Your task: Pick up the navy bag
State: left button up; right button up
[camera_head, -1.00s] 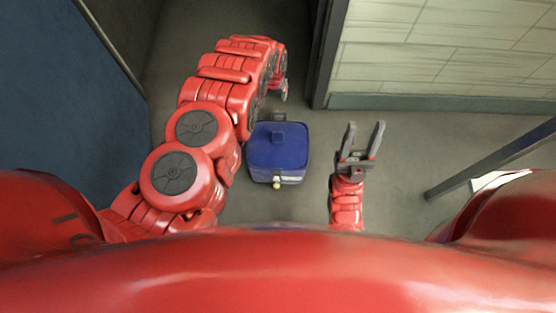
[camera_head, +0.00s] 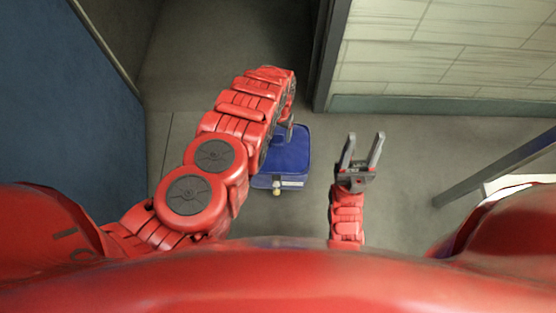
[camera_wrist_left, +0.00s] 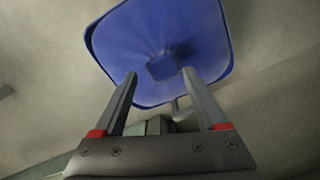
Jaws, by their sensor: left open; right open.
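The navy bag (camera_head: 290,152) stands on the grey floor in the middle of the head view, with a pale label and a small round yellowish piece on its near side. My left arm covers its left part. My right gripper (camera_head: 362,140) is open and empty, right of the bag.
A blue panel (camera_head: 60,100) stands at the left. A pale tiled wall (camera_head: 450,50) with a dark post (camera_head: 330,50) is at the upper right. A grey bar (camera_head: 500,165) slants in at the right. The floor (camera_head: 410,150) between is clear.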

pick_arm(q)
jog(key=f+b, duration=0.1)
jog(key=f, duration=0.1)
jog(key=f+b, duration=0.2)
jog(key=f, duration=0.1)
jog(key=shift+w+a+f, duration=0.1)
jog(key=shift+w+a, duration=0.1)
jog(key=shift+c, duration=0.2)
grip_shut()
dwell(1.1)
